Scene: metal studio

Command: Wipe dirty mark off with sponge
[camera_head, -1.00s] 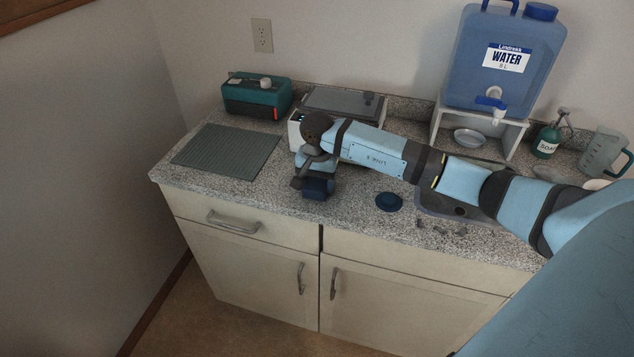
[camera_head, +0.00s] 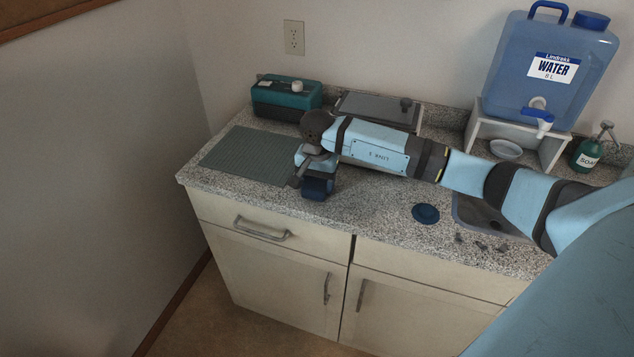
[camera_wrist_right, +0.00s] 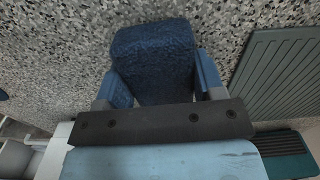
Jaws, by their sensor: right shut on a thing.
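My right gripper (camera_head: 315,178) is shut on a dark blue sponge (camera_head: 317,188), low over the front of the speckled counter, just right of the ribbed mat. In the right wrist view the sponge (camera_wrist_right: 153,55) sits between the two blue fingers of the gripper (camera_wrist_right: 153,85). I cannot tell whether the sponge touches the counter. Several small dark marks or bits (camera_head: 482,244) lie on the counter in front of the sink; I cannot tell if they are the dirty mark. No other mark shows clearly. My left gripper is not in view.
The grey-green ribbed mat (camera_head: 243,157) lies at the left. A teal toolbox-like box (camera_head: 287,100) and a grey-topped appliance (camera_head: 375,108) stand behind. A blue round disc (camera_head: 425,214) lies left of the sink (camera_head: 470,212). A water jug (camera_head: 550,65) and soap bottle (camera_head: 588,153) stand right.

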